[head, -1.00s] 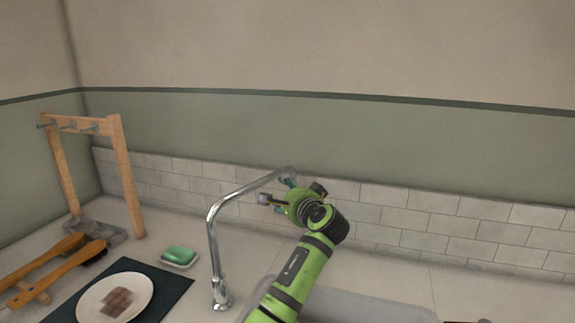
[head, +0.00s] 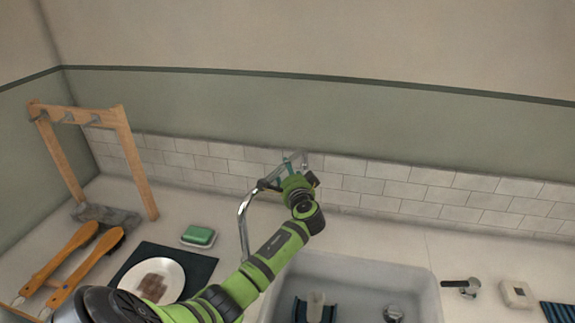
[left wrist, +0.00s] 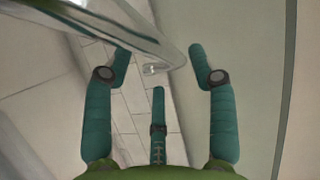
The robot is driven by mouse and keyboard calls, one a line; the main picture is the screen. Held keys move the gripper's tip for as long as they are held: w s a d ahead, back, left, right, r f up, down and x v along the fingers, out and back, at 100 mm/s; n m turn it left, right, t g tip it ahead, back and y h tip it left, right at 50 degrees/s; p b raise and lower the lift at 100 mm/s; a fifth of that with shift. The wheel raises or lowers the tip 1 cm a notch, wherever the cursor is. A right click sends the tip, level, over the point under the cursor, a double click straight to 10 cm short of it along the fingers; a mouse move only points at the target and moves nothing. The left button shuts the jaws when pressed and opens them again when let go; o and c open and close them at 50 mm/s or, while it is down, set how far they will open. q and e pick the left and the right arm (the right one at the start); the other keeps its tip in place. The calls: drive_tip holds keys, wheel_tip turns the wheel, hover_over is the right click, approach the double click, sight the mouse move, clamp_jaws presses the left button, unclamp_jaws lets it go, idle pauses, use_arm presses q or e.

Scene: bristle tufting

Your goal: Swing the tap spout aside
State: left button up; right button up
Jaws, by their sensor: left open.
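The chrome tap (head: 243,222) stands at the left of the sink, its spout reaching right and back toward the tiled wall. My left gripper (head: 286,172) is at the outer part of the spout and hides some of it in the head view. In the left wrist view the spout (left wrist: 130,35) crosses from the upper left, and its end lies between the open left fingers (left wrist: 160,68). I cannot tell whether a finger touches it. My right gripper is not in view.
The grey sink (head: 340,270) holds a blue holder (head: 300,309) with a pale item. A green soap (head: 198,235), a plate (head: 170,268) on a dark mat, wooden brushes (head: 62,258) and a wooden rack (head: 138,165) stand left. A black-handled lever (head: 468,288) and a white box (head: 517,293) lie right.

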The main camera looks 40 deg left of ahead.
sight(285, 168)
use_arm(q)
drive_tip(key=x, duration=0.3)
drive_tip(key=shift+s+a, duration=0.15)
drive_tip(key=shift+a, duration=0.05)
drive_tip(key=shift+w+a+f, duration=0.1)
drive_tip(key=shift+w+a, duration=0.1)
drive_tip(key=shift+w, duration=0.05)
clamp_jaws()
